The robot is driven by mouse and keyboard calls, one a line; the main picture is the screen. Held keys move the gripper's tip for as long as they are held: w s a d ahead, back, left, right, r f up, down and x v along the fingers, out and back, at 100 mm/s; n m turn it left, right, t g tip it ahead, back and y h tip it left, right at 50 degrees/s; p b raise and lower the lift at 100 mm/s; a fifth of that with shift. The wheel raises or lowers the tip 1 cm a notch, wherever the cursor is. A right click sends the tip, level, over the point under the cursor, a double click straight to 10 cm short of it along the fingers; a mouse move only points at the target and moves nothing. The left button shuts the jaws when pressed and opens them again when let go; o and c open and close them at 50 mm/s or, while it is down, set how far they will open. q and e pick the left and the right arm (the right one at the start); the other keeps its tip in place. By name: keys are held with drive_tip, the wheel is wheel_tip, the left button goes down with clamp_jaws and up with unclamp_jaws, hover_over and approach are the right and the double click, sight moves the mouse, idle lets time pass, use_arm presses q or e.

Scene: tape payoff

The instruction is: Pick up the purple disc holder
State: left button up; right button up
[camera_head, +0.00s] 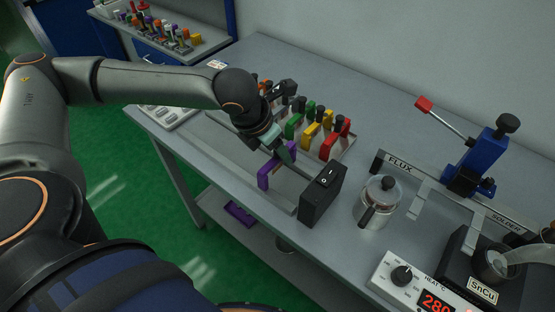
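A purple holder (264,178) stands upright at the near edge of a metal tray on the grey workbench. My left gripper (285,155) reaches down over the tray from the left, with its teal-grey fingers right beside the top of the purple holder. Whether the fingers touch it, and how far apart they are, cannot be made out. A second purple piece (238,214) lies on the lower shelf under the bench. My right gripper is not in view.
Green (311,111), yellow (310,132) and red (336,139) holders stand behind the gripper. A black switch box (321,194) stands right of the purple holder. A metal pot (377,203), a blue lever press (477,162) and a heater control (404,275) stand further right.

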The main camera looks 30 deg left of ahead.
use_arm(q)
drive_tip(key=shift+w+f, duration=0.1)
drive_tip(key=shift+f, duration=0.25)
drive_tip(key=shift+c, duration=0.3)
clamp_jaws()
